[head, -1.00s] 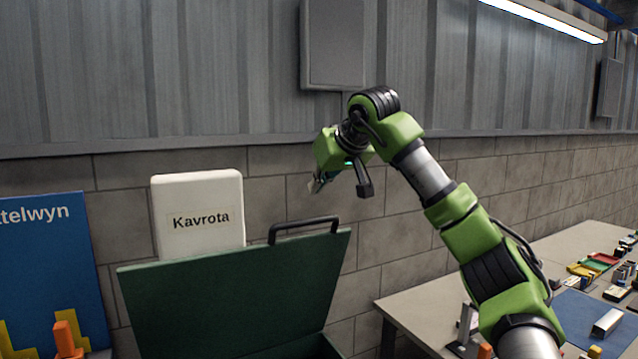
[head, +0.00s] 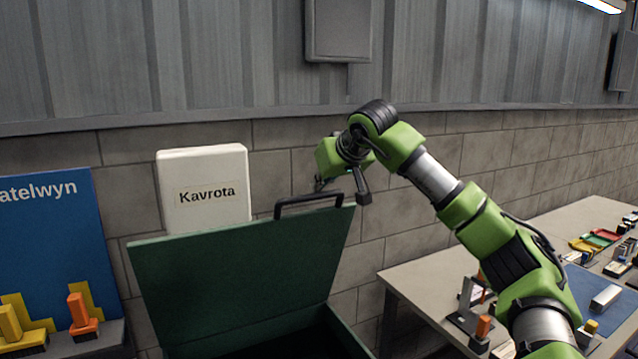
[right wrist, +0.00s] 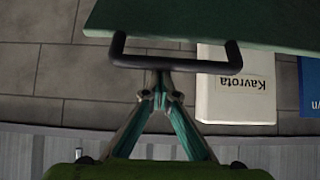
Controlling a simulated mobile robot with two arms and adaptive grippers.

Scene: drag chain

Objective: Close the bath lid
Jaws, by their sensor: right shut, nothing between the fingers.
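The dark green bath lid (head: 240,275) stands raised and leans back over the open bath (head: 325,335). Its black bar handle (head: 308,200) is on the lid's top edge. My right gripper (head: 320,184) is shut and empty, close by the handle bar at its upper right. In the right wrist view, the shut fingertips (right wrist: 160,82) are right by the handle (right wrist: 150,63), with the lid (right wrist: 190,22) beyond it. I cannot tell whether they touch the bar. My left gripper is not in view.
A white Kavrota box (head: 205,190) stands behind the lid near the block wall. A blue panel (head: 45,240) and orange and yellow parts are at the left. A table (head: 410,275) with several small items stands at the right, under my right arm.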

